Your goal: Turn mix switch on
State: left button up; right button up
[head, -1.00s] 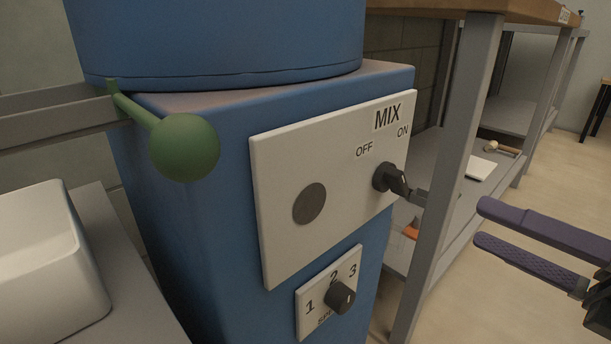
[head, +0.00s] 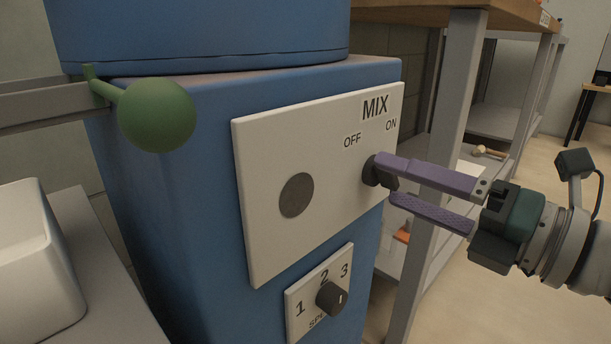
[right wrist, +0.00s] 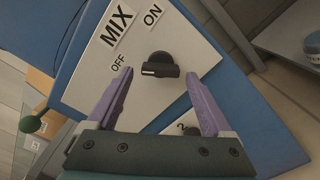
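The mix switch (head: 370,170) is a black knob on a white panel (head: 262,240) marked MIX, OFF and ON, on the blue machine (head: 205,130). In the right wrist view the knob (right wrist: 160,66) lies ahead, with its pointer end toward the OFF label. My right gripper (head: 385,180) has purple fingers and is open, its tips close to the knob. In the right wrist view the fingers (right wrist: 158,82) are wide apart and the knob shows between them. Contact cannot be told; in the head view the upper finger partly hides the knob. My left gripper is not in view.
A speed knob (head: 332,298) marked 1, 2, 3 sits below the panel. A green ball handle (head: 157,114) sticks out at the upper left. A grey shelf post (head: 447,150) stands close behind my right gripper. A white container (head: 32,250) is at the left.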

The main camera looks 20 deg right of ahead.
jog(key=c, duration=1.2)
jog(key=shift+c, duration=0.2)
jog(key=m+p, duration=0.2)
jog(key=m, duration=0.1)
jog(key=shift+r+p, duration=0.25)
jog(key=shift+p, duration=0.1)
jog(key=m+p, duration=0.2)
jog(key=m, duration=0.1)
jog(key=shift+r, duration=0.1)
jog(key=shift+m+p, duration=1.85)
jog(key=shift+m, duration=2.05)
